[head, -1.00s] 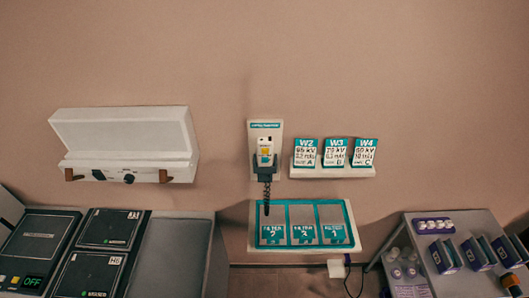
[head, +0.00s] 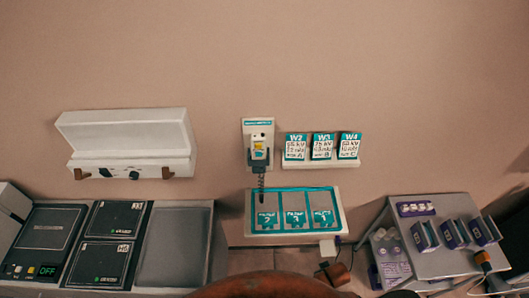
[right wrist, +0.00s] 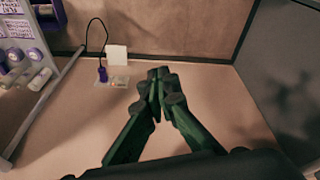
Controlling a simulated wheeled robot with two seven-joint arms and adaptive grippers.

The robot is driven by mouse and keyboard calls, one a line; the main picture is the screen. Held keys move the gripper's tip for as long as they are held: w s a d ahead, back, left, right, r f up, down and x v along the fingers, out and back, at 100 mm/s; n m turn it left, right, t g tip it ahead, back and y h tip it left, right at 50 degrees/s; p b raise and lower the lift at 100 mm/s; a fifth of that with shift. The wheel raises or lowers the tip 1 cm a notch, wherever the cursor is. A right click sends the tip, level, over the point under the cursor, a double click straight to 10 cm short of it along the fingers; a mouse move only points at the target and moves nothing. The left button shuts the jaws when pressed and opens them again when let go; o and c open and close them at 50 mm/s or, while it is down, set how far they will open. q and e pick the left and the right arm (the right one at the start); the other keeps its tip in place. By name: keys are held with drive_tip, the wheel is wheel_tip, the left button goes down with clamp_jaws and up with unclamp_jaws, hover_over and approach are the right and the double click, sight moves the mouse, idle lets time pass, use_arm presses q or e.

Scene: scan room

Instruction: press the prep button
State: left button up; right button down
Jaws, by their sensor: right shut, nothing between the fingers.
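A white hand switch (head: 260,147) hangs upright in a holder on the wall, with a dark coiled cord below it and a small yellow patch on its face. A dark console (head: 45,235) at the left has small buttons (head: 20,270) beside a green OFF display. I cannot read which button is marked prep. In the right wrist view my right gripper (right wrist: 161,78) is shut and empty, its dark green fingers together above the pale floor. It is apart from the hand switch and console. My left gripper is not in view.
A filter board (head: 296,233) sits below the hand switch, and a card rack (head: 321,165) is to its right. A white wall box (head: 128,160) is above the console. A grey cart (head: 455,262) with vials and boxes stands at right. The wall above is clear.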

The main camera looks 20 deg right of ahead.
drive_tip(key=w+r+t+p, duration=0.1)
drive_tip(key=w+r+p, duration=0.15)
drive_tip(key=r, duration=1.05)
drive_tip(key=n+t+y+p, duration=0.2)
drive_tip(key=n+t+y, duration=0.8)
drive_tip(key=t, duration=0.5)
approach(258, 146)
drive_tip(key=s+a+r, duration=0.2)
drive_tip(key=s+a, duration=0.2)
drive_tip(key=a, duration=0.3)
drive_tip(key=shift+w, duration=0.1)
drive_tip(key=w+d+b, duration=0.2)
drive_tip(key=w, duration=0.6)
drive_tip(key=shift+w+d+b, duration=0.15)
drive_tip(key=shift+d+b, duration=0.05)
drive_tip(key=shift+b, duration=0.15)
